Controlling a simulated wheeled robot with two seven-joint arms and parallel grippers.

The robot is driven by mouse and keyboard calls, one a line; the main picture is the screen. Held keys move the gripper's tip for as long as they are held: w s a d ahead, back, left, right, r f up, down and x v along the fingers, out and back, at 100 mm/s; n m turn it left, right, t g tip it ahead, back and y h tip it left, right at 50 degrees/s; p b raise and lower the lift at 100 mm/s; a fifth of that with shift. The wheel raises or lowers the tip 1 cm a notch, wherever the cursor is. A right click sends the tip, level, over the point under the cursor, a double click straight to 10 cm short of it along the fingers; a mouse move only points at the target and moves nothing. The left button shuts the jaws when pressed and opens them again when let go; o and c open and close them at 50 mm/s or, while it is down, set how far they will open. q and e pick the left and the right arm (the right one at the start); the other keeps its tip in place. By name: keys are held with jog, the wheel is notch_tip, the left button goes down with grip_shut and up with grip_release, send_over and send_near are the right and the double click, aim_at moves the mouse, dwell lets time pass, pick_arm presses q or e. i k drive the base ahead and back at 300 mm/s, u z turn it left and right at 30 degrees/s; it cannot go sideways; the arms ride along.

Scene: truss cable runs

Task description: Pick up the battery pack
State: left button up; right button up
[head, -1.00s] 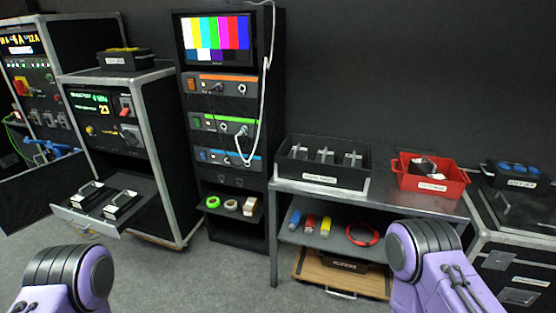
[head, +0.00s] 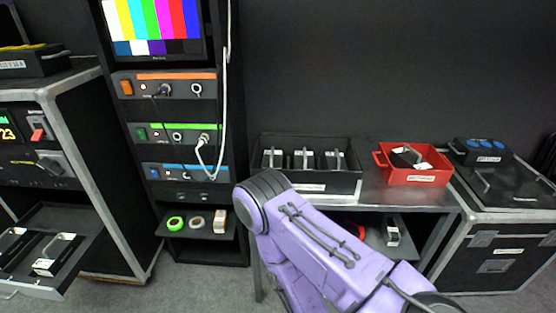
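Several dark packs with light handles (head: 304,160) stand in a black open crate (head: 352,184) on the metal table. One more dark and white pack (head: 407,156) lies tilted in a red bin (head: 408,178) to its right. Two packs with handles (head: 56,252) sit in a pulled-out drawer at the lower left. I cannot tell which of these is the task's battery pack. One purple arm of mine stretches up from the lower right in front of the table, its end near the crate's left corner. Neither gripper is in view.
A rack with a colour-bar monitor (head: 153,26) and a hanging white cable (head: 225,100) stands left of the table. Tape rolls (head: 195,223) lie on its low shelf. A black tray with blue-topped items (head: 483,151) sits on a case (head: 501,245) at right. My arm hides much of the under-table shelf.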

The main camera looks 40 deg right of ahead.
aim_at(304, 165)
jog(key=z, duration=0.4)
jog(key=i, duration=0.8)
jog(key=z, duration=0.6)
